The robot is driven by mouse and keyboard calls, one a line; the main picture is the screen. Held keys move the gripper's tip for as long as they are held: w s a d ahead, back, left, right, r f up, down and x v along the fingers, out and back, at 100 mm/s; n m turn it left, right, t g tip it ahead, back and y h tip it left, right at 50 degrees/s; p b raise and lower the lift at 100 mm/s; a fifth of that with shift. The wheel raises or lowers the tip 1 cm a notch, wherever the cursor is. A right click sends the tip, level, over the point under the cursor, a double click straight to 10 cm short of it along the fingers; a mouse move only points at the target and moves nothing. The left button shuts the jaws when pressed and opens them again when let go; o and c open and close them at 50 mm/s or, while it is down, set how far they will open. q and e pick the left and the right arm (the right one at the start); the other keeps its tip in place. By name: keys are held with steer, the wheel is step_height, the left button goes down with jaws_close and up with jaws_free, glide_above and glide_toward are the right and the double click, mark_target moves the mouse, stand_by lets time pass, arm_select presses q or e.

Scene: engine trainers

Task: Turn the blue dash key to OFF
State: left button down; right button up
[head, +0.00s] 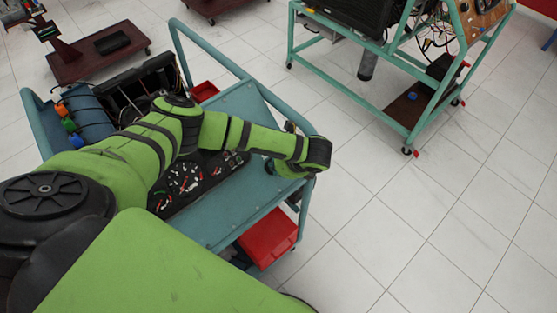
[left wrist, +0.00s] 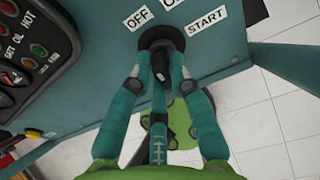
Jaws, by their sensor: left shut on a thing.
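The key switch (left wrist: 162,38) is a round black collar on the teal panel in the left wrist view. White labels sit around it: OFF (left wrist: 138,18) at its upper left, START (left wrist: 207,26) at its upper right, and a cropped one at the top edge between them. My left gripper (left wrist: 161,68) has its teal fingers brought in at the collar, shut on the blue key. The key is mostly hidden between the fingers, and I cannot tell its exact angle. In the head view my left arm reaches over the cart's panel and hides the key. My right gripper is not in view.
The gauge panel (head: 186,178) lies beside my arm on the teal cart (head: 215,222). A red bin (head: 268,238) is low at the cart's near side. A green-framed engine stand (head: 384,128) is at the upper right. Tiled floor at the right is clear.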

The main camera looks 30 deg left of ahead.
arm_select(q)
steer(key=shift+n+p, duration=0.35)
steer(key=shift+n, duration=0.15)
steer(key=c, duration=1.1)
jaws_free()
steer(key=shift+c, duration=0.2)
steer(key=shift+r, duration=0.1)
steer(key=v, duration=1.2)
steer(key=shift+s, duration=0.2)
steer(key=shift+a, duration=0.1)
